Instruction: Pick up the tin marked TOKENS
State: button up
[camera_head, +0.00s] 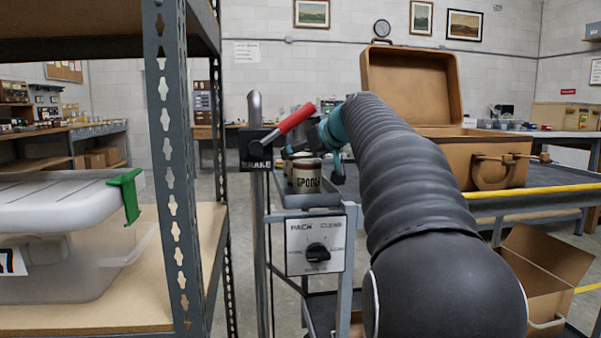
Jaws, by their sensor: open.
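A round tin (307,178) with a dark top and a cream label stands in a small grey tray (310,200) at mid-picture. Its label seems to read SPOOLS, with the end hard to make out. At least one more tin (292,158) shows partly behind it. I cannot read the word TOKENS on any tin. My gripper (327,150), teal and dark, is above and just right of the tins at the end of my black-sleeved arm. It is open, with no tin visibly held. My arm hides what lies to the right of the tray.
A red-handled BRAKE lever (296,119) on a post rises left of the tins. A dial panel (316,245) hangs below the tray. A metal shelf upright (172,170) and a lidded bin (70,235) stand left. An open suitcase (480,160) stands right, a cardboard box (540,270) below.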

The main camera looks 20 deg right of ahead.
jog(key=shift+x, duration=1.1)
jog(key=c, duration=1.5)
jog(key=shift+c, duration=0.2)
jog(key=shift+r, duration=0.15)
notch_tip(320, 180, up, 18)
jog(key=p, duration=0.8)
